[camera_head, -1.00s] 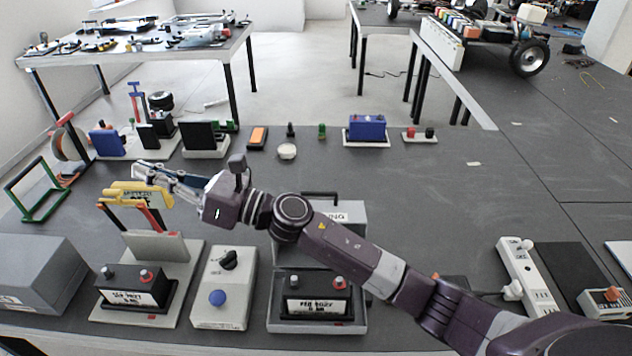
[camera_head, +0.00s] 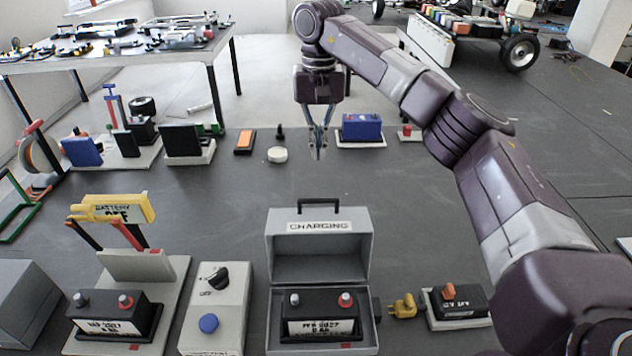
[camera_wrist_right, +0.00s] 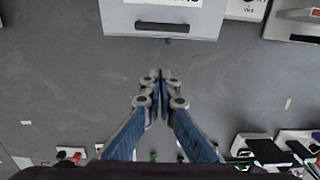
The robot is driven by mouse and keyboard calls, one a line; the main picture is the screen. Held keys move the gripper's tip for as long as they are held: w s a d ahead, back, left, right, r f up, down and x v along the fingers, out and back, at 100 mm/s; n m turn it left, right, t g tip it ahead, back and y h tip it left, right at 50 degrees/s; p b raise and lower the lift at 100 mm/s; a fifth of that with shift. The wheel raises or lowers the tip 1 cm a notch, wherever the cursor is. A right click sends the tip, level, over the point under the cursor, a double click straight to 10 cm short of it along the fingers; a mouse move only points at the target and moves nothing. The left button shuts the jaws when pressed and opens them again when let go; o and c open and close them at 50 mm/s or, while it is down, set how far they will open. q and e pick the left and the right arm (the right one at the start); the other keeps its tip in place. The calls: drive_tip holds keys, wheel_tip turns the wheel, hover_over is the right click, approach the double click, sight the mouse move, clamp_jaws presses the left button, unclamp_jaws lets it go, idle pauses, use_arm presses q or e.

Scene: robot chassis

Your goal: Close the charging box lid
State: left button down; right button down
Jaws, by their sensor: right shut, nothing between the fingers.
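The grey charging box (camera_head: 372,335) stands at the front centre of the table in the head view. Its lid (camera_head: 320,264) is open and upright, with a "CHARGING" label and a dark handle (camera_head: 318,203) on its top edge. My left gripper is not in view.
Left of the box are a grey switch panel (camera_head: 229,277) with a blue button and a battery stand (camera_head: 165,275) with a raised yellow lever (camera_head: 110,208). A yellow plug (camera_head: 403,306) lies to the right. Small devices line the back. The table behind the lid is clear.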

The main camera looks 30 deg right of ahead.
drive_tip(key=s+a+f+p, duration=0.1)
drive_tip(key=s+f+p, duration=0.2)
drive_tip(key=f, duration=0.5)
drive_tip(key=shift+s+a+f+p, duration=0.15)
drive_tip(key=shift+s+a+p, duration=0.2)
drive_tip(key=shift+p, duration=0.25)
drive_tip(key=shift+d, duration=0.15)
